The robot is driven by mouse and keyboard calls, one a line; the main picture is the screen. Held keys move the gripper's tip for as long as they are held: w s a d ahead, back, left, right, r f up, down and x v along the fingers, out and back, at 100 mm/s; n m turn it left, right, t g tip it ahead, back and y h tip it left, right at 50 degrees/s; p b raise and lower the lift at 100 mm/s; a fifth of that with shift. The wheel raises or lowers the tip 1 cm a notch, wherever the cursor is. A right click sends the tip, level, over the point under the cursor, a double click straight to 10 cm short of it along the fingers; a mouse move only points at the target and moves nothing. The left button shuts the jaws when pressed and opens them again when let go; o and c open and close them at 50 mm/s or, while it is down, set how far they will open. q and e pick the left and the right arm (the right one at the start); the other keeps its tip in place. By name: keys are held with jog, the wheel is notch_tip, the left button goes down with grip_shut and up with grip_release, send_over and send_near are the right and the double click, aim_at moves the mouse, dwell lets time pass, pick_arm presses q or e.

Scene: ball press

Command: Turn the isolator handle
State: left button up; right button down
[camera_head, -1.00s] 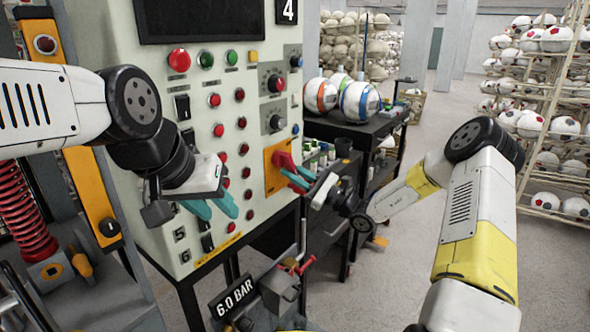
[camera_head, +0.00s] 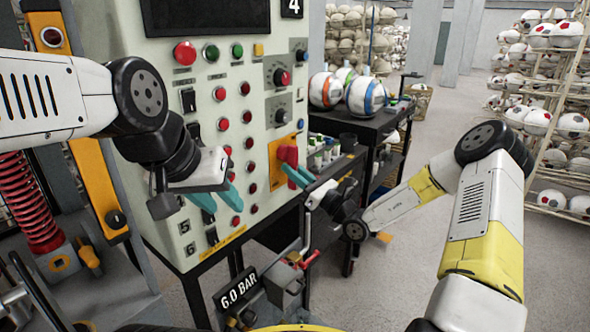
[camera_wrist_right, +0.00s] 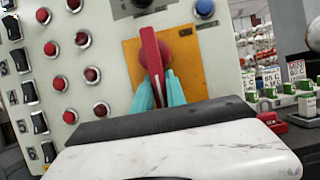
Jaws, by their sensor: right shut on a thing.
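The red isolator handle (camera_head: 288,155) is on an orange plate (camera_head: 274,173) at the right side of the pale control panel. In the right wrist view the handle (camera_wrist_right: 152,55) stands nearly upright, its top leaning slightly left, in front of a round red hub. My right gripper (camera_head: 297,175) has its teal fingers on either side of the handle's lower part, and is shut on it. The fingers also show in the wrist view (camera_wrist_right: 158,92). My left gripper (camera_head: 218,199) is open and empty, in front of the panel's lower left.
The control panel (camera_head: 250,75) carries several buttons, knobs and black switches close to both grippers. A black cart (camera_head: 372,125) with balls stands right of the panel. Open floor (camera_head: 400,270) lies to the right.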

jog(key=c, duration=1.4)
grip_release()
jog(key=shift+o, duration=0.2)
jog(key=v, duration=0.7)
jog(key=shift+s+d+f, duration=0.2)
jog(key=shift+s+d, duration=0.05)
jog(key=shift+s, duration=0.05)
